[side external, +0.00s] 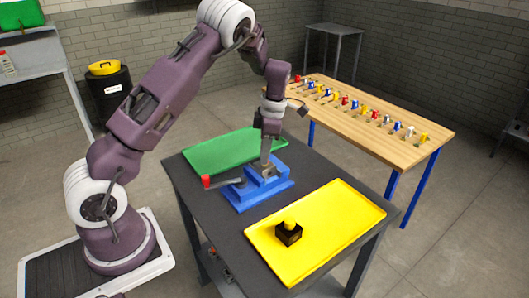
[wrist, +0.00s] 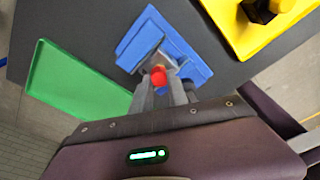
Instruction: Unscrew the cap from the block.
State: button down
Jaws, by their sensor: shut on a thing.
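A blue vise (side external: 258,189) stands on the dark table, with a dark lever ending in a red knob (side external: 207,181). My gripper (side external: 266,170) points down over the vise, its fingertips at the jaws. In the wrist view the two grey fingers (wrist: 160,82) are on either side of a small round red thing (wrist: 158,75), which looks like a cap. The gripper is shut on it, above the blue vise (wrist: 165,45). A greyish part shows under it, but a block in the vise is mostly hidden. A black block (side external: 288,237) with a yellow cap (side external: 290,225) sits apart in the yellow tray.
The yellow tray (side external: 335,225) lies right of the vise and the green tray (side external: 215,153), empty, behind it to the left. A wooden table (side external: 390,145) with a row of several small coloured items stands behind. Bare dark tabletop lies around the vise.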

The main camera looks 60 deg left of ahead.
jog(key=n, duration=0.6)
jog(key=shift+n+h, duration=0.3)
jog(key=shift+h, duration=0.1)
jog(key=n, duration=0.3)
jog(key=shift+n+h, duration=0.3)
